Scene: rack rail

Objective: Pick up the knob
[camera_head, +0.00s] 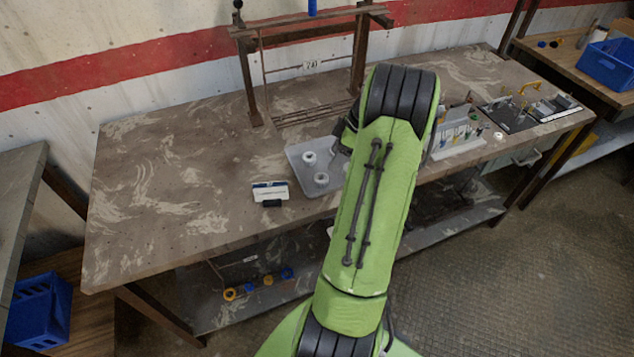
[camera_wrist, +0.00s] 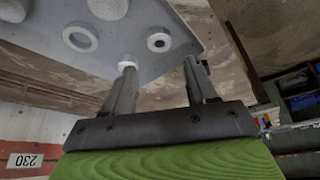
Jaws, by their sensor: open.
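I cannot tell for certain which thing is the knob. A grey tray (camera_head: 298,160) on the bench carries two pale round pieces, a farther one (camera_head: 309,158) and a nearer one (camera_head: 321,179). In the wrist view the tray (camera_wrist: 125,12) shows a pale ring (camera_wrist: 90,33) and a smaller round piece with a dark centre (camera_wrist: 159,42). A small white round thing (camera_wrist: 127,62) shows at the left fingertip; contact is unclear. My gripper (camera_wrist: 160,66) is open close to the tray, nothing visible between its fingers. My arm hides it in the head view.
A brown metal frame (camera_head: 247,75) stands behind the tray. A small white-and-blue card stand (camera_head: 270,192) is left of the tray. A pegged fixture (camera_head: 455,142) and a dark board (camera_head: 522,115) lie to the right. The bench's left half (camera_head: 170,175) is clear.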

